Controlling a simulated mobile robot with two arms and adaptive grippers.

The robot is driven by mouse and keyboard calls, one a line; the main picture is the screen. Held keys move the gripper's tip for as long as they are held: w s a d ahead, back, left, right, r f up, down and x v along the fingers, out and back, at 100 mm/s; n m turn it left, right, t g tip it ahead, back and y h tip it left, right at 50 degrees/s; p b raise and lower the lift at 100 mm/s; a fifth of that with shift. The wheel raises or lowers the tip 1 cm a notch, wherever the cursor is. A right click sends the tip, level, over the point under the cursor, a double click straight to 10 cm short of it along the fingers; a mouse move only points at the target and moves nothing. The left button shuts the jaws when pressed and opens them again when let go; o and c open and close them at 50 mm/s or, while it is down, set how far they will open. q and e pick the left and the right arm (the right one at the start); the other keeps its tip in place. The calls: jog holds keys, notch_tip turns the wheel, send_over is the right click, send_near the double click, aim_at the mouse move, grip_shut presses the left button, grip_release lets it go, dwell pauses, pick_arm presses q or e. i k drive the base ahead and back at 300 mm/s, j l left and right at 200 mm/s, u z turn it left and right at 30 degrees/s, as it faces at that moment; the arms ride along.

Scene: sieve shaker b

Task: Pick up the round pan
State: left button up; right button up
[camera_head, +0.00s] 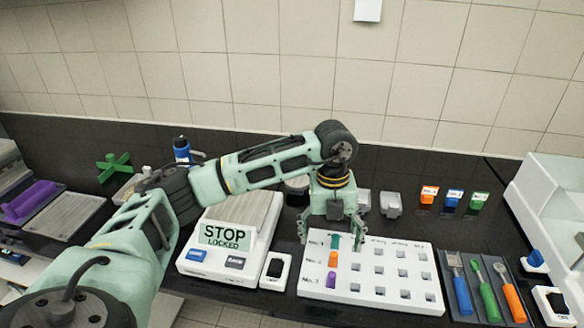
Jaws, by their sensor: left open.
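No round pan shows clearly. A dark round object (297,188) stands behind the right side of the balance, partly covered by my left arm; I cannot tell whether it is the pan. My left gripper (331,238) points down, open, over the back left part of the white board with square holes (400,268). I see nothing held between its fingers. It hides part of the board's back edge and the counter behind it. My right gripper is not in view.
The balance (225,260) bears a "STOP LOCKED" sign (226,235). Colored pegs stand in the board's left column. Orange, blue and green labelled pieces (454,198) stand behind. A white housing (550,195) bounds the right.

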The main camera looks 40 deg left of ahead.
aim_at(301, 184)
jog(key=i+j, duration=0.2)
jog(key=j, duration=0.2)
jog(key=i+j, duration=0.45)
jog(key=j, duration=0.3)
